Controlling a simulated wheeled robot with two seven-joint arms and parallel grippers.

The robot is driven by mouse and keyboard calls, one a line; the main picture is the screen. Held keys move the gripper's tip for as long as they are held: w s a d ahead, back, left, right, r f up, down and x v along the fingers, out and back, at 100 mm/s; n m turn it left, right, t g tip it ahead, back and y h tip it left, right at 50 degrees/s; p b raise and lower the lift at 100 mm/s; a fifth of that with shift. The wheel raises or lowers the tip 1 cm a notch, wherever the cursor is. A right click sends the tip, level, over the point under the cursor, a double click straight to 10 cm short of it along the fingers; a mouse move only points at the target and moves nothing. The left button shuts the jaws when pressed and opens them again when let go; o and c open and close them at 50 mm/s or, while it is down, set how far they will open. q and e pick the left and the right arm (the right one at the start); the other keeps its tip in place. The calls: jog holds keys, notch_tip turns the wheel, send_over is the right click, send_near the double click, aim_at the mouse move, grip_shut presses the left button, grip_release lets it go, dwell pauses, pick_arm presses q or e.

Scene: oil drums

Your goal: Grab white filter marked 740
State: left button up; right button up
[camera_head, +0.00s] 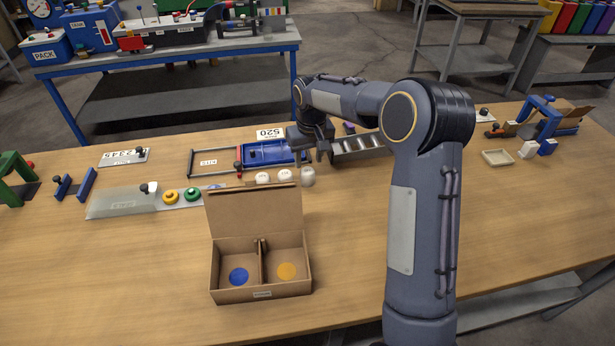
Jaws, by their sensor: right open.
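Three small whitish round pieces stand in a row on the wooden table: a left one (262,178), a middle one (285,175) and a greyer right one (308,177). Their markings are too small to read, so I cannot tell which is 740. My right gripper (312,158) is open, fingers pointing down, just above and behind the right piece. I see nothing held between its fingers. Whether it touches that piece I cannot tell. My left gripper is out of view.
A blue tray (265,153) with a 520 sign (270,133) lies behind the pieces. A grey slotted rack (360,149) stands right of the gripper. An open cardboard box (235,296) with two compartments is in front.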

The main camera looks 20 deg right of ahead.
aim_at(307, 171)
jog(key=f, duration=0.4)
jog(key=f+p, duration=0.1)
jog(key=f, duration=0.1)
jog(key=shift+w+f, duration=0.35)
jog(key=shift+f, duration=0.05)
jog(key=c, duration=0.7)
